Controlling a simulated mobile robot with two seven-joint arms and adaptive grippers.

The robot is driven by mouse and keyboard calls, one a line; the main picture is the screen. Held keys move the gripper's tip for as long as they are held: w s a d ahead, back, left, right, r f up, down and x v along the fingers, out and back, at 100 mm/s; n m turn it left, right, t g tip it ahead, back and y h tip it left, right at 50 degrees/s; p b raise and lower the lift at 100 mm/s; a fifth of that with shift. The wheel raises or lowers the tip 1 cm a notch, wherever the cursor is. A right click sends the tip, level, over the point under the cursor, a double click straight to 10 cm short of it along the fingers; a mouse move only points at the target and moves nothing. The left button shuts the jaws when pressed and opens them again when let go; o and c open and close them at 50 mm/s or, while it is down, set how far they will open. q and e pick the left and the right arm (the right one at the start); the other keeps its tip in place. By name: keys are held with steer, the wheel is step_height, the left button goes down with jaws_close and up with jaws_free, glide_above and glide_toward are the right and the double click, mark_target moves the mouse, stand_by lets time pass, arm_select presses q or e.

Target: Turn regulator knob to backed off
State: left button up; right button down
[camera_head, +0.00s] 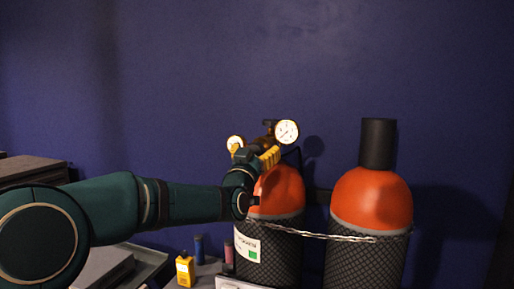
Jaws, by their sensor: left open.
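The regulator (269,140) is a brass body on top of the left orange-topped cylinder (277,190). It carries a larger white-faced gauge (287,132) at the right and a smaller gauge (235,142) at the left. My left gripper (256,155), with yellow fingers, is open in front of the regulator, just below and between the two gauges. It covers the lower part of the regulator. I cannot make out the knob, and I cannot tell whether the fingers touch anything. My right gripper is not in view.
A second orange-topped cylinder (371,200) with a black cap (378,144) stands to the right. A chain (320,236) runs across both cylinders. A dark blue wall is behind.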

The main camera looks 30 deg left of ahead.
arm_select(q)
steer(key=shift+w+a+r, duration=0.1)
steer(key=shift+w, duration=0.25)
steer(key=c, duration=1.2)
steer(key=shift+c, duration=0.2)
